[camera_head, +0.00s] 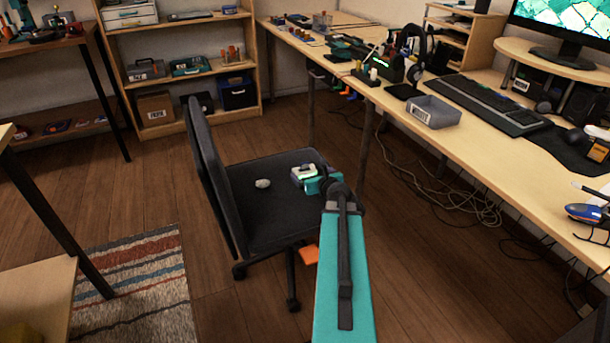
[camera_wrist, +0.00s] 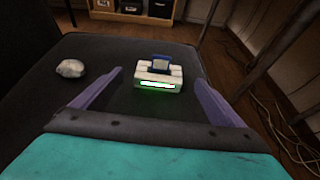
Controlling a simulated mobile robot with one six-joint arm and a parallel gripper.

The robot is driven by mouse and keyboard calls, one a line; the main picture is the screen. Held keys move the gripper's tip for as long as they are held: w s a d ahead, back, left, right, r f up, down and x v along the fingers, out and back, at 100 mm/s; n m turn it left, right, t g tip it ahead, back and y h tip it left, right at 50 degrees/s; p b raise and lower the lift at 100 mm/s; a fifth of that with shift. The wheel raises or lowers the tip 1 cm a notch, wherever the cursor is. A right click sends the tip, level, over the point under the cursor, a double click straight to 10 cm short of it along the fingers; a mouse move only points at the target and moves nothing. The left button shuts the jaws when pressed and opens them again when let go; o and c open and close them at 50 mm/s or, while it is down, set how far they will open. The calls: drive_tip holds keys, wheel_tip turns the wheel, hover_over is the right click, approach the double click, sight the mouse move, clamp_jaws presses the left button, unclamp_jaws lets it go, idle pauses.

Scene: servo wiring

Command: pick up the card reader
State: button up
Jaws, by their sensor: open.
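The card reader (camera_wrist: 158,76) is a small white device with a blue piece at its top and a bright green-edged strip on its near face. It sits on the black seat of the office chair (camera_head: 258,215). In the head view the card reader (camera_head: 304,173) shows just beyond the end of my teal arm. My gripper (camera_wrist: 157,86) is open, with its two purple fingers spread to the left and right of the card reader. The card reader lies ahead of the gap between them, and I see no contact.
A pale crumpled lump (camera_wrist: 70,68) lies on the seat left of the card reader; it also shows in the head view (camera_head: 262,183). The chair's backrest (camera_head: 213,175) rises at the left. A desk (camera_head: 480,150) with a keyboard and a grey tray stands at the right, with loose cables below.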

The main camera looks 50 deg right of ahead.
sight(305, 170)
drive_tip(key=shift+x, duration=1.05)
drive_tip(key=shift+f+b+x, duration=0.25)
drive_tip(key=shift+b+x, duration=0.6)
drive_tip(key=shift+x, duration=1.7)
drive_tip(key=c, duration=1.2)
drive_tip(key=shift+o, duration=0.2)
drive_tip(key=shift+r, duration=0.25)
